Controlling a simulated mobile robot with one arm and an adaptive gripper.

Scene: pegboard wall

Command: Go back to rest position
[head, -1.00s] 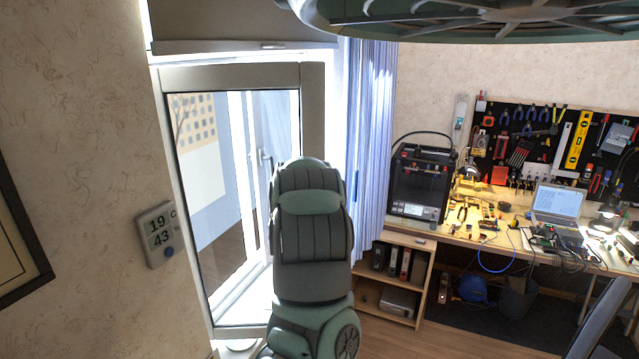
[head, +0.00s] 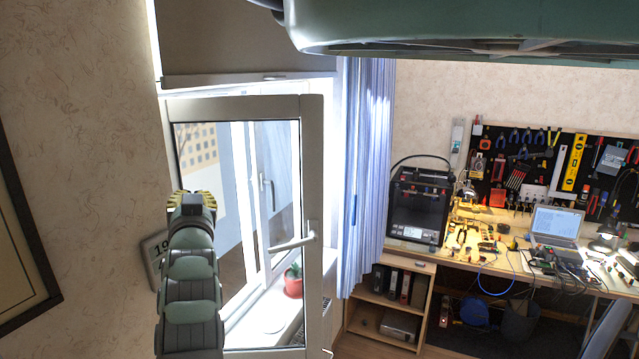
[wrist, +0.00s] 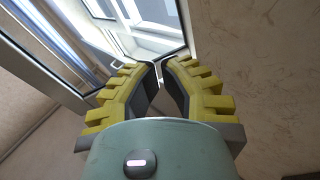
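My gripper (head: 192,203) is raised at the left in the head view, in front of the wall and the left edge of the window. In the wrist view its two yellow fingers (wrist: 160,66) converge, with their tips close together and only a narrow gap between them. Nothing is held in it. The rest of my arm reaches down below it in the head view.
An opened window sash (head: 312,185) with a handle stands right of my gripper. A red plant pot (head: 293,283) is on the sill. A thermometer display (head: 155,252) is partly hidden behind my arm. A workbench with a 3D printer (head: 417,207) is at the right.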

